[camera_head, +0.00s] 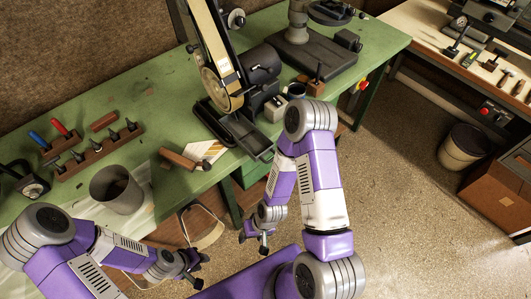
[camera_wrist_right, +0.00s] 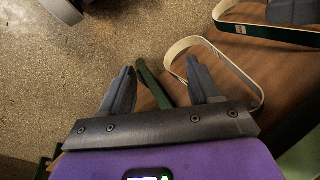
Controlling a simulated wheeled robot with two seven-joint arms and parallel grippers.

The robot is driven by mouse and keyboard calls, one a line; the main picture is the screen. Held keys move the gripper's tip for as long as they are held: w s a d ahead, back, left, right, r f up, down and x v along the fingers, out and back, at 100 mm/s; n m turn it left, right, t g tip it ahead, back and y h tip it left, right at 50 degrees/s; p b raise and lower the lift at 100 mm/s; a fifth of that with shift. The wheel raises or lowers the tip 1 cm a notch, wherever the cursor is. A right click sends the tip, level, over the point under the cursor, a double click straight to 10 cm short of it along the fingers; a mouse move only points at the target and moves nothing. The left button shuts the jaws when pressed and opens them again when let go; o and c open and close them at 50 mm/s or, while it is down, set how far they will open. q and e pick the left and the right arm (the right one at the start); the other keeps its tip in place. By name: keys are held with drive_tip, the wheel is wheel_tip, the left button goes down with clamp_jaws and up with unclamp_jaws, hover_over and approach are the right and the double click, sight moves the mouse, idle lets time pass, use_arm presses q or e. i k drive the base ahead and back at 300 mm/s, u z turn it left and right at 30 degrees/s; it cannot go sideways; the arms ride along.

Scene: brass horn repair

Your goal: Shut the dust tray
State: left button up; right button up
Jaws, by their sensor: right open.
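The dust tray (camera_head: 244,133) is a dark, shallow open tray low on the front of the belt sander (camera_head: 222,75). It sticks out toward the front edge of the green bench. My right gripper (camera_head: 254,245) hangs below and in front of the bench, well apart from the tray. Its two fingers stand apart with nothing held in the right wrist view (camera_wrist_right: 160,75), where I cannot make out the tray. My left gripper (camera_head: 199,271) is lower left, in front of the bench, with its fingers apart and empty.
A wooden-handled tool (camera_head: 178,158) and a striped pad (camera_head: 205,152) lie left of the tray on the green bench (camera_head: 125,90). A grey can (camera_head: 117,190) stands further left. A pale belt loop (camera_wrist_right: 218,50) shows near my right fingers. Open floor (camera_head: 400,200) lies to the right.

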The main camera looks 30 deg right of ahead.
sight(257, 145)
drive_tip(key=u, duration=0.5)
drive_tip(key=k, duration=1.1)
drive_tip(key=z, duration=0.15)
drive_tip(key=i, duration=0.65)
drive_tip(key=z, duration=0.05)
